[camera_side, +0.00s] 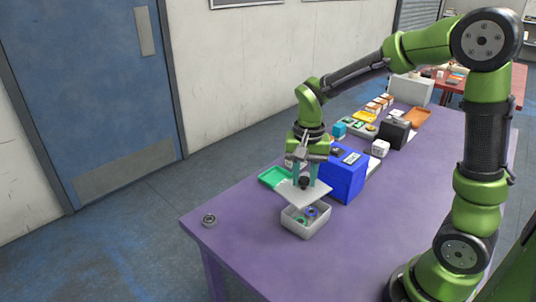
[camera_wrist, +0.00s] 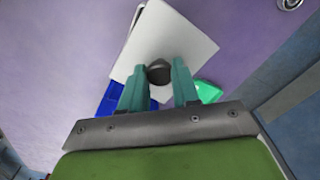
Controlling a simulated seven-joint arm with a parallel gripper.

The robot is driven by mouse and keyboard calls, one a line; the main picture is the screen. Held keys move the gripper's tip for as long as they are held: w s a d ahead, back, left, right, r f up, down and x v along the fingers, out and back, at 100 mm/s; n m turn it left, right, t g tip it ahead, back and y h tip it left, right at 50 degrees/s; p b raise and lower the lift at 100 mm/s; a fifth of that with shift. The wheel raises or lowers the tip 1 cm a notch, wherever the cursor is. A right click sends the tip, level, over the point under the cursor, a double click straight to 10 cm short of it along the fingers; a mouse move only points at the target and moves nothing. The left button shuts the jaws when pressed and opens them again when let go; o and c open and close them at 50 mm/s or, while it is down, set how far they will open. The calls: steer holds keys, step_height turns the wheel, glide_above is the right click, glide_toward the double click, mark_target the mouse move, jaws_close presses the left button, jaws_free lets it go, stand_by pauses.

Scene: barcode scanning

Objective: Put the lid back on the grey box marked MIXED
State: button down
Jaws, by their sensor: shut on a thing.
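The grey box (camera_side: 305,230) stands open on the purple table, with a few small ring-like parts, one blue, inside it. I cannot read a marking on it. The pale grey lid (camera_side: 297,193) has a dark round knob (camera_side: 304,182) and is held above and slightly left of the box, apart from it as far as I can tell. My gripper (camera_side: 305,178) is shut on the knob. In the wrist view the lid (camera_wrist: 185,35) is turned at an angle between the teal fingers of my gripper (camera_wrist: 159,75) and hides the box.
A blue box (camera_side: 344,180) stands close right of the lid, and a green tray (camera_side: 272,177) lies behind it. A metal ring (camera_side: 209,220) lies near the table's left corner. Several small boxes and a black case (camera_side: 394,133) stand farther back. The front of the table (camera_side: 370,235) is clear.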

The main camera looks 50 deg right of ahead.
mark_target(308, 194)
steer(key=shift+s+d, duration=0.25)
steer(key=shift+d, duration=0.5)
steer(key=shift+s+f+n, duration=0.1)
steer(key=shift+f+n, duration=0.05)
steer(key=shift+n, duration=0.65)
steer(key=shift+f, duration=2.95)
steer(key=shift+f, duration=0.25)
steer(key=shift+c, duration=1.3)
jaws_free()
steer(key=shift+r, duration=3.55)
